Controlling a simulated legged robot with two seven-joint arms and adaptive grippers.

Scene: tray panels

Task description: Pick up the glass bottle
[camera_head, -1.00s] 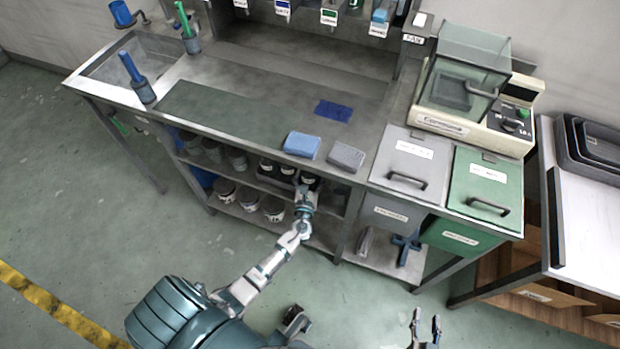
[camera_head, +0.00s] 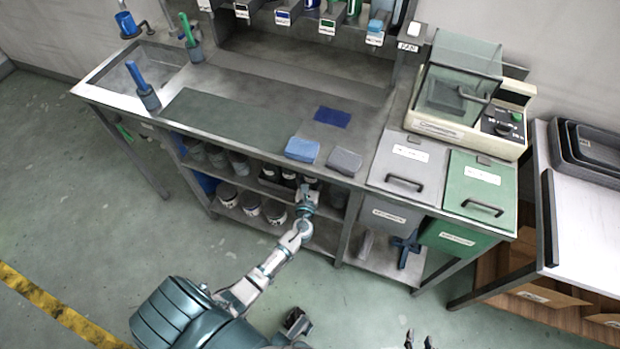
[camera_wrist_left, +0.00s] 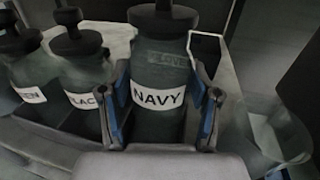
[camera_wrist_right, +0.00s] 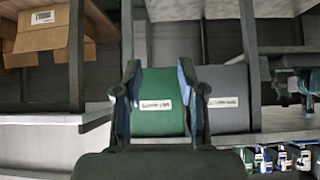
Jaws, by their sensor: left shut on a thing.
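A dark glass bottle labelled NAVY (camera_wrist_left: 158,62), with a black stopper, stands upright in the left wrist view. My left gripper (camera_wrist_left: 160,110) is shut on its body, with one blue-padded finger on each side. In the head view my left gripper (camera_head: 308,192) reaches into the shelf under the bench, and it mostly hides the bottle. Two more dark bottles (camera_wrist_left: 82,70) with labels stand to the left of the NAVY one. My right gripper (camera_head: 420,341) is at the bottom edge of the head view. Its fingers are apart and empty in the right wrist view (camera_wrist_right: 158,105).
The bench top and shelf frame stand close above and around my left gripper. Several labelled pots (camera_head: 250,204) stand on the lower shelf. A clear container (camera_wrist_left: 275,130) is right of the bottle. A green bin (camera_wrist_right: 160,92) is beyond my right gripper, with free space between.

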